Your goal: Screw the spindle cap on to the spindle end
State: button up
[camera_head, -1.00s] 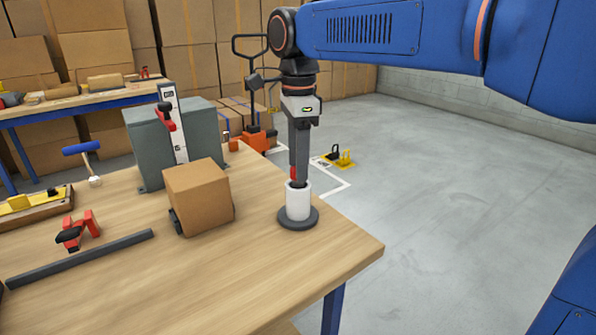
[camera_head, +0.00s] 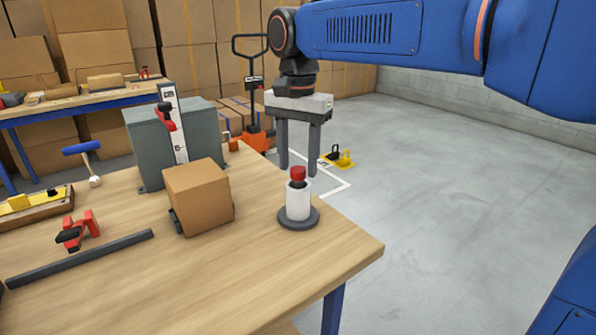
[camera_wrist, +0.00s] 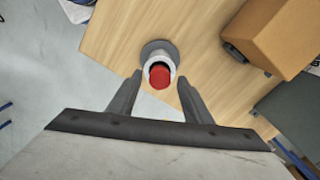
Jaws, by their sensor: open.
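The red spindle cap (camera_head: 297,173) sits on top of the upright spindle, with a dark band (camera_head: 296,184) showing below it. I cannot tell whether it is threaded on or only resting. The spindle is a white cylinder (camera_head: 298,206) on a dark round base (camera_head: 299,222) near the table's right edge. My gripper (camera_head: 298,172) is open, its two fingers wide apart and pointing down, one on each side of the cap. In the wrist view the cap (camera_wrist: 161,76) lies between the fingertips (camera_wrist: 159,78), with clear gaps on both sides.
A cardboard box (camera_head: 200,197) stands left of the spindle on the wooden table (camera_head: 180,285). A grey block (camera_head: 205,130) with a white upright scale is behind it. A red clamp (camera_head: 76,232) and a dark bar (camera_head: 85,257) lie further left. The table's front right is clear.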

jog(key=n, duration=0.9)
jog(key=shift+n, duration=0.3)
jog(key=c, duration=0.9)
jog(key=m, duration=0.5)
jog(key=o, duration=1.1)
